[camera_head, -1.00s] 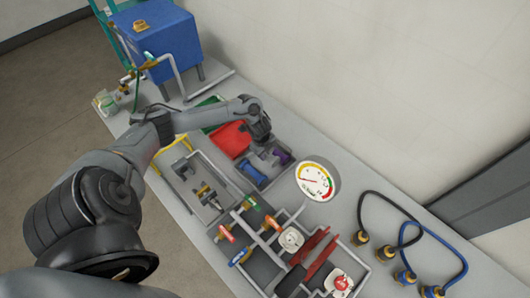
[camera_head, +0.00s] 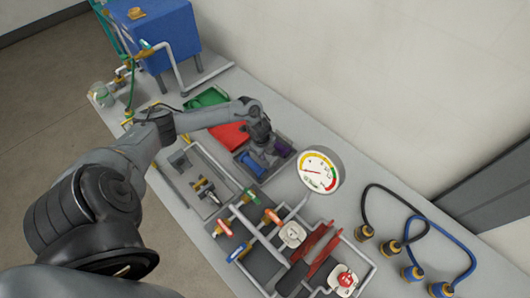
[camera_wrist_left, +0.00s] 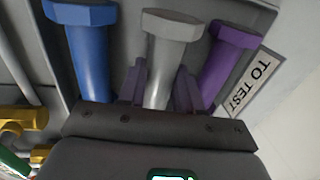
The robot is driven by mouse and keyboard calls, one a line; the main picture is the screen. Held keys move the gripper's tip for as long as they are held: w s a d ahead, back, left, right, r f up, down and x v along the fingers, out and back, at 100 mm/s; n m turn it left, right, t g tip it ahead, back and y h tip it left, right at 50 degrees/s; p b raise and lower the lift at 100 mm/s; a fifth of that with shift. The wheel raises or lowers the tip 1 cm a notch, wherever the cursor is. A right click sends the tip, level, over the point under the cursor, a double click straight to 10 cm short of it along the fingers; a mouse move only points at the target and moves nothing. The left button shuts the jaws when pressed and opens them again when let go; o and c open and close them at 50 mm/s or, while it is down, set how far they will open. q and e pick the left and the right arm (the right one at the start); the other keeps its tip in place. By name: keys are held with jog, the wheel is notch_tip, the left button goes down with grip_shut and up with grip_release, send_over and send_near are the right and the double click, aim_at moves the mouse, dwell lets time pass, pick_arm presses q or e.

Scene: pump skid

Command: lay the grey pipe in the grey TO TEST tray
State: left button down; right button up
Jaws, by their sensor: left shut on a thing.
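The grey pipe (camera_wrist_left: 172,55) has a hexagonal head and shows between the two fingers of my left gripper (camera_wrist_left: 160,88) in the left wrist view. The gripper is shut on it. The grey TO TEST tray (camera_wrist_left: 118,60) lies around and under it, with its label (camera_wrist_left: 252,86) at the right. The pipe is between a blue pipe (camera_wrist_left: 88,50) and a purple pipe (camera_wrist_left: 222,52), roughly in line with them. Whether it touches the tray floor I cannot tell. In the head view my left gripper (camera_head: 264,143) is over the tray (camera_head: 268,184) and hides the grey pipe.
A red tray (camera_head: 229,136) and a green tray (camera_head: 207,97) stand beyond the TO TEST tray. A round gauge (camera_head: 320,171) stands close to its right. Another grey tray with fittings (camera_head: 183,160) lies to the left, and valve pipework (camera_head: 262,236) is in front.

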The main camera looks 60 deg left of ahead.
pick_arm(q)
jog(key=shift+f, duration=0.2)
dwell(0.6)
jog(key=c, duration=0.8)
grip_release()
jog(key=shift+o, duration=0.6)
jog(key=shift+f, duration=0.1)
